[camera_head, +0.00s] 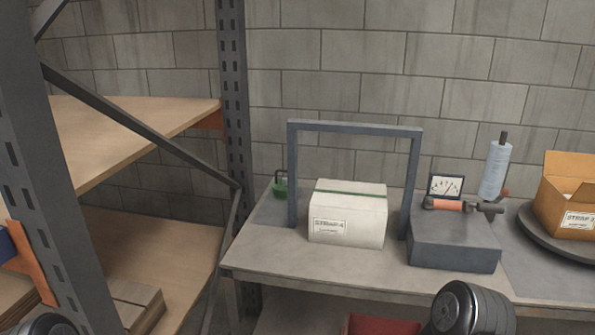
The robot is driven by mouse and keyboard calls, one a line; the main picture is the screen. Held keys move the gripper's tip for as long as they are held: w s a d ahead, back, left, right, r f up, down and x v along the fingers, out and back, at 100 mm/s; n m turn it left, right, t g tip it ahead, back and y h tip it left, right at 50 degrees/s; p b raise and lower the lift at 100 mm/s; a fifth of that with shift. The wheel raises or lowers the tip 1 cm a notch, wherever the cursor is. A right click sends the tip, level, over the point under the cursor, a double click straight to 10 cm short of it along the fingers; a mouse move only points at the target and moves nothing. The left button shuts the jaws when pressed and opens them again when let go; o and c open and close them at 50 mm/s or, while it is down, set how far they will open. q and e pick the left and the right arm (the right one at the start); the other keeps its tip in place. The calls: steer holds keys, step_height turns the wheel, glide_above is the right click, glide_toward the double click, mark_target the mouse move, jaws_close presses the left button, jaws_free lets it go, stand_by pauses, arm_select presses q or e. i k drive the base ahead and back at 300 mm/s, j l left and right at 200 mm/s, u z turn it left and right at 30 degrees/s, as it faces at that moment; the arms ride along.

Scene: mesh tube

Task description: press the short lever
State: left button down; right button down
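A short lever-like part with an orange grip (447,205) and a dark end lies across the top of a dark grey box (453,246) on the workbench (290,272). I cannot tell for certain that it is the short lever. A dial gauge (445,187) with a white face stands just behind it. Dark rounded parts of my own arms show at the bottom left and bottom right. Neither gripper shows.
A grey metal arch (355,127) stands over a white carton (348,213) with a green strap. Right of the box are a film roll (495,170) and an open brown carton (568,202) on a dark turntable (540,236). A shelf rack (233,100) stands left.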

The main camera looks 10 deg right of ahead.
mark_target(479, 205)
steer(key=z, duration=1.3)
